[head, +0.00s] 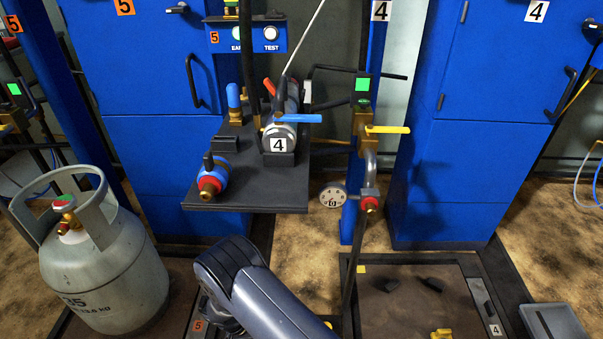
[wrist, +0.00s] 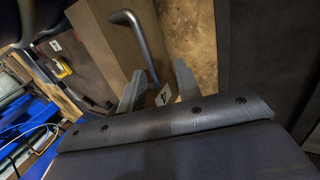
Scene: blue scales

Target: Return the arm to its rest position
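My arm (head: 255,290) shows at the bottom middle of the head view as a dark grey link, bent toward the lower right. My gripper is outside the head view. In the wrist view my gripper (wrist: 158,88) has its two grey fingers spread apart, with nothing seen held between them. A broad dark padded link of mine covers the lower part of that view. A grey bar handle (wrist: 146,45) stands just beyond the fingers on a brown panel; the distance to it is unclear.
A grey gas cylinder (head: 100,265) stands left of my arm. A dark shelf (head: 245,195) with a small cylinder and valves is ahead. Blue cabinets (head: 480,130) stand behind.

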